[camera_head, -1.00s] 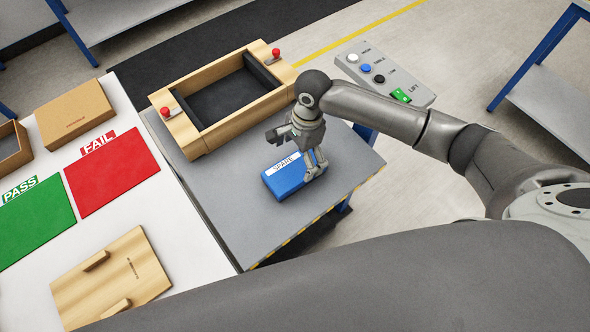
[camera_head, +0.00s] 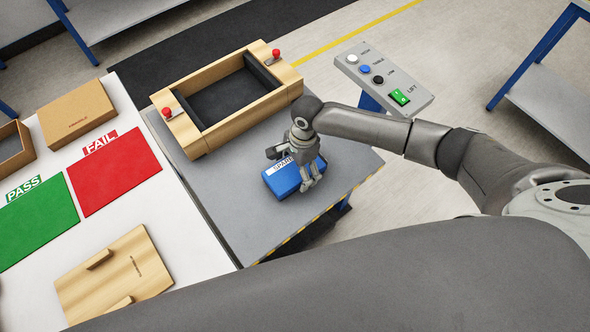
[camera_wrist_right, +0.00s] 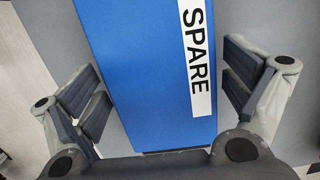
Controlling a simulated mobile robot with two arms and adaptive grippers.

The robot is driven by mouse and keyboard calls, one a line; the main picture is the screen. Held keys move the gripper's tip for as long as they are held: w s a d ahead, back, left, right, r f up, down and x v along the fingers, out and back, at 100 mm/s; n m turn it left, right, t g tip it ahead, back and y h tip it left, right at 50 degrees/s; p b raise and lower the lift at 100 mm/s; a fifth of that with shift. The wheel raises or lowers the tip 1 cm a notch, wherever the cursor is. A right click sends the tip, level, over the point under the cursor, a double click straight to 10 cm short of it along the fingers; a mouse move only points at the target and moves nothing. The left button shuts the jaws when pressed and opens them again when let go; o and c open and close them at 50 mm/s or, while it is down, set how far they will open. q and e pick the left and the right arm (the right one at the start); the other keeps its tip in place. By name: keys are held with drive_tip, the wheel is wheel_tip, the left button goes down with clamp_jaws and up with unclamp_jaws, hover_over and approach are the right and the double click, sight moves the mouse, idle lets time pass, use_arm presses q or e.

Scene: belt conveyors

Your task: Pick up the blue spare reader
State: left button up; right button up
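The blue spare reader (camera_head: 286,182), a flat box with a white SPARE label, lies on the grey table (camera_head: 225,215) near its right edge. In the right wrist view the reader (camera_wrist_right: 140,70) runs between the two finger pads. My right gripper (camera_head: 296,170) is over the reader, pointing down. It is open, with one finger pad on each side and a visible gap to the reader on both sides in the wrist view. How far the fingertips reach down beside it is hard to tell. My left gripper is not in view.
A wooden frame with red knobs (camera_head: 188,128) stands behind the reader. A button panel (camera_head: 385,82) is at the back right. On the white table to the left are a red FAIL mat (camera_head: 113,170), a green PASS mat (camera_head: 38,222), a cardboard box (camera_head: 76,110) and a wooden board (camera_head: 115,275).

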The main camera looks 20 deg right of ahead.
drive_tip(key=c, duration=0.9)
drive_tip(key=shift+c, duration=0.7)
drive_tip(key=shift+r, duration=0.2)
